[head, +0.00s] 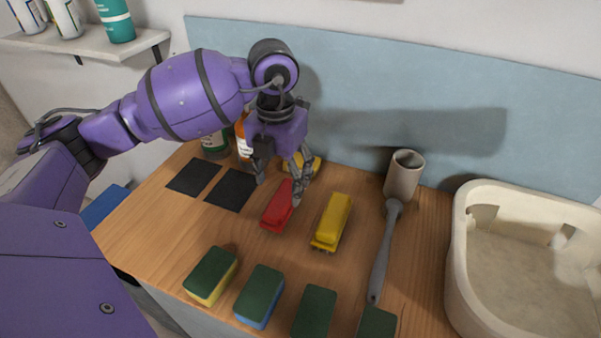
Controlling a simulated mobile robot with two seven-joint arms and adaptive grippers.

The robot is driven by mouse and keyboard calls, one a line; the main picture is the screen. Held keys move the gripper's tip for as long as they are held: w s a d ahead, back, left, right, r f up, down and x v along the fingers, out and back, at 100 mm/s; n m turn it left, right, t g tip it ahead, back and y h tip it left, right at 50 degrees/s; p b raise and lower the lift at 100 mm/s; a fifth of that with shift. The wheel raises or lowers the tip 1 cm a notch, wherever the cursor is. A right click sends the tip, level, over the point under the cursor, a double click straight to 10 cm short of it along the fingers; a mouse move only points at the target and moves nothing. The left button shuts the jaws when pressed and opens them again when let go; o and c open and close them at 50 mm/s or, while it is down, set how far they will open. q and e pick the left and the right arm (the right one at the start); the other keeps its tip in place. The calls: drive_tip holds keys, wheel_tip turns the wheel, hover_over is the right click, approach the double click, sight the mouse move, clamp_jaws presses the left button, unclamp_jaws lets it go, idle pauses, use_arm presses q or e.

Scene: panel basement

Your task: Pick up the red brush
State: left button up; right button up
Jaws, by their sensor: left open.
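The red brush (277,210) lies on the wooden counter, near its middle, to the left of a yellow brush (332,222). My left gripper (279,190) points down at the far end of the red brush. It is open, with a finger on either side of the brush in this view. I cannot tell whether the fingers touch the brush. The gripper hides the brush's far end. My right gripper is not in view.
Several sponges (259,296) line the counter's front. A grey-handled tool (385,250) lies to the right, before a beige basin (463,262). Bottles (214,144) and another yellow item (314,164) stand behind the gripper. Black squares (194,177) lie to the left.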

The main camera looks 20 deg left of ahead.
sight(283, 196)
use_arm(q)
drive_tip(key=f, duration=0.4)
drive_tip(key=shift+s+d+f+p, duration=0.3)
drive_tip(key=shift+f, duration=0.35)
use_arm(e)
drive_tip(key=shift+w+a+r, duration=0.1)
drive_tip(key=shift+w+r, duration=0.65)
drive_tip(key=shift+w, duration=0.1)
use_arm(q)
drive_tip(key=shift+c, duration=0.4)
drive_tip(key=c, duration=1.4)
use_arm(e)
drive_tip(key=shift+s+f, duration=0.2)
use_arm(q)
drive_tip(key=shift+w+r, duration=0.1)
